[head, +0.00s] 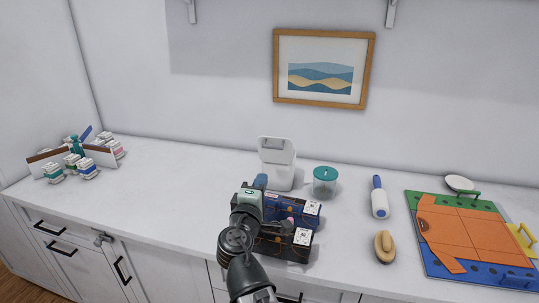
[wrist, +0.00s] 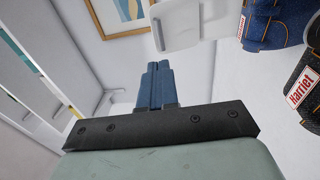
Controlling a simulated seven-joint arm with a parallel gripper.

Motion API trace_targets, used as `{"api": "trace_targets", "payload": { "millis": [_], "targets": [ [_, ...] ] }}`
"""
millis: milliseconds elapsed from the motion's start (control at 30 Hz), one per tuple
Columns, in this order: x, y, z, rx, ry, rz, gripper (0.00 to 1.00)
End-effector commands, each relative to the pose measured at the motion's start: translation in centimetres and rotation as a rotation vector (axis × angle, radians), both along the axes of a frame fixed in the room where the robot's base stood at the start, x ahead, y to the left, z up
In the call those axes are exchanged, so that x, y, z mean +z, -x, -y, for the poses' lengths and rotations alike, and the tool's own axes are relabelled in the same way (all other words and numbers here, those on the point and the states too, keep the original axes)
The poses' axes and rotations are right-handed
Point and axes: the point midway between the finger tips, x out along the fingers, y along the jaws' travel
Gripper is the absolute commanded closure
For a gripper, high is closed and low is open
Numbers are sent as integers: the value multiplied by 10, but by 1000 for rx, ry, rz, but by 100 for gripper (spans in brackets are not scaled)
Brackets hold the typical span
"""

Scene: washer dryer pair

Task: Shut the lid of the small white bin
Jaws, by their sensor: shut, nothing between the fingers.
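The small white bin (head: 279,177) stands at the back of the counter, near the wall. Its lid (head: 276,150) is up, tilted back above the bin. In the wrist view the white lid (wrist: 177,27) shows at the top, beyond my fingertips. My gripper (head: 261,180) is in front of the bin and slightly to its left in the head view. Its blue fingers are together and empty, as the wrist view shows (wrist: 155,70). A gap shows between the fingertips and the lid in the wrist view. The arm hides part of the counter in front of the bin.
A teal-lidded jar (head: 325,184) stands just right of the bin. Labelled blue (head: 306,211) and black (head: 298,246) items lie in front of it. Further right are a lint roller (head: 379,199), a brush (head: 385,247) and a folding board (head: 465,233).

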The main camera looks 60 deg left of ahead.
Motion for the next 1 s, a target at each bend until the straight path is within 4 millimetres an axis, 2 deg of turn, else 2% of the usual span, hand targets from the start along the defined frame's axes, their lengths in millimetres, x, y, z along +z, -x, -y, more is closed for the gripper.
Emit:
{"api": "trace_targets", "payload": {
  "millis": [100,233,700,1000],
  "targets": [
    [1,6,-4,10,2,6,100],
    [2,-1,-13,10,2,7,100],
    [8,-55,-72,9,2,5,100],
    [10,-81,-99,10,2,5,100]
  ]
}}
